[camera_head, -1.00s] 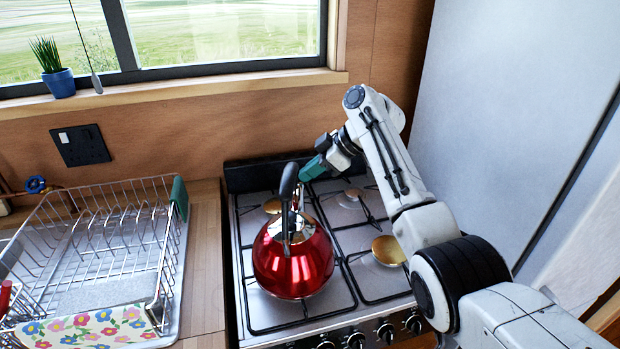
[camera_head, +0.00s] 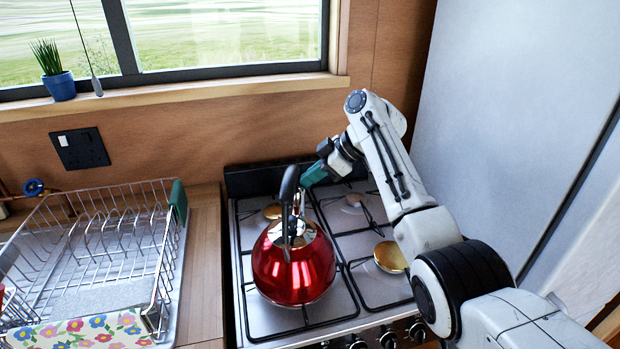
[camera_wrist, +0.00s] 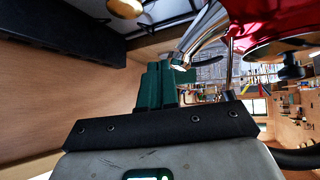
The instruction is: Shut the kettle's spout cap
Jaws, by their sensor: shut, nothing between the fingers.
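The red kettle (camera_head: 293,272) stands upright on the left front of the stove, its dark handle (camera_head: 289,184) arching above a shiny lid. In the wrist view, its red body (camera_wrist: 275,18) fills the top right. A tapered chrome part (camera_wrist: 198,38), which looks like the spout, ends close to my fingertips. I cannot make out the spout cap clearly or tell its position. My gripper (camera_head: 309,178) has green fingers, shut and empty, behind and right of the kettle's handle. In the wrist view, the fingers (camera_wrist: 160,72) point toward the chrome part; I cannot tell whether they touch it.
The stove (camera_head: 350,290) has brass-coloured burners and dark grates. A wire dish rack (camera_head: 95,250) stands on the counter to the left. The wooden wall is close behind the stove, and a tall pale panel (camera_head: 500,120) is on the right.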

